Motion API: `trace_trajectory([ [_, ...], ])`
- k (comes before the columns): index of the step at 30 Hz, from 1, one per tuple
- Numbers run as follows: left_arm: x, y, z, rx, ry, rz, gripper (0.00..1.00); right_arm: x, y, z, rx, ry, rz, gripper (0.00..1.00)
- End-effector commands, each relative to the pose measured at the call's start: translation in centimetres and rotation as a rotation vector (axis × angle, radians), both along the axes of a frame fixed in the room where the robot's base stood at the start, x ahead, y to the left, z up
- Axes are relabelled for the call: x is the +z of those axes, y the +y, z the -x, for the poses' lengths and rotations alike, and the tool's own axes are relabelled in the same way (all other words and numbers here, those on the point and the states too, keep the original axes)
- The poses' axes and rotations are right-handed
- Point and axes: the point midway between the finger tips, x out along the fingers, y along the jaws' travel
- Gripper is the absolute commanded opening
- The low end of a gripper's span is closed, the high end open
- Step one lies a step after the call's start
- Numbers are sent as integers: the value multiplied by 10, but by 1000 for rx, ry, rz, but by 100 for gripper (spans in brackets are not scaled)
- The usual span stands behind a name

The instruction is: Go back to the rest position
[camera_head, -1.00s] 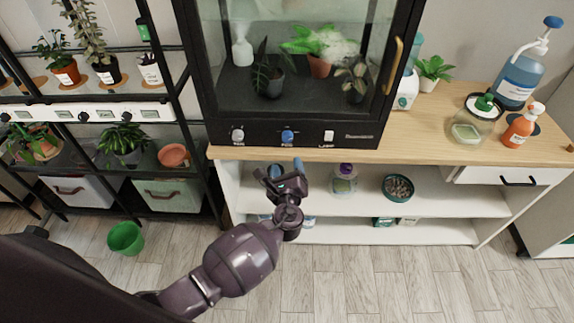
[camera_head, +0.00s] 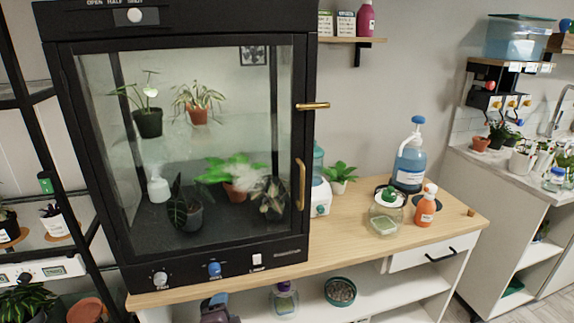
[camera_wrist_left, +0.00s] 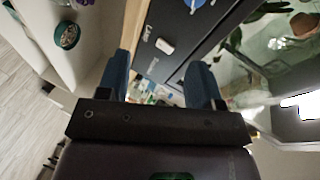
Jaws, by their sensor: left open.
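My left gripper (camera_head: 218,310) shows only in part at the bottom edge of the head view, below the front of the black glass cabinet (camera_head: 200,262). In the left wrist view its two blue-grey fingers (camera_wrist_left: 161,82) stand apart with nothing held between them. The cabinet's dark front panel, with a white switch, lies beyond the fingers there. My right gripper is in neither view.
The cabinet stands on a wooden counter (camera_head: 345,243) with potted plants inside. A blue pump bottle (camera_head: 409,168), an orange spray bottle (camera_head: 425,208) and a glass jar (camera_head: 386,220) stand on its right. A green round dish (camera_head: 340,291) lies on the shelf below.

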Motion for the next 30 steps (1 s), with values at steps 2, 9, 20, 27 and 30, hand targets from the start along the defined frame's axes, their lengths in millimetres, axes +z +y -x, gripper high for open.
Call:
trace_trajectory([
  [2, -5, 8, 18, 27, 26, 219, 60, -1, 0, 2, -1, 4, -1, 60],
  [9, -17, 42, 88, 160, 90, 838, 60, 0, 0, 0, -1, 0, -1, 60],
  [20, -51, 111, 218, 417, 170, 1147, 60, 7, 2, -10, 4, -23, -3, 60],
  [27, -75, 124, 265, 496, 228, 1123, 60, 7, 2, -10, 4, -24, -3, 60],
  [30, -77, 125, 269, 502, 233, 1120, 60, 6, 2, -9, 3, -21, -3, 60],
])
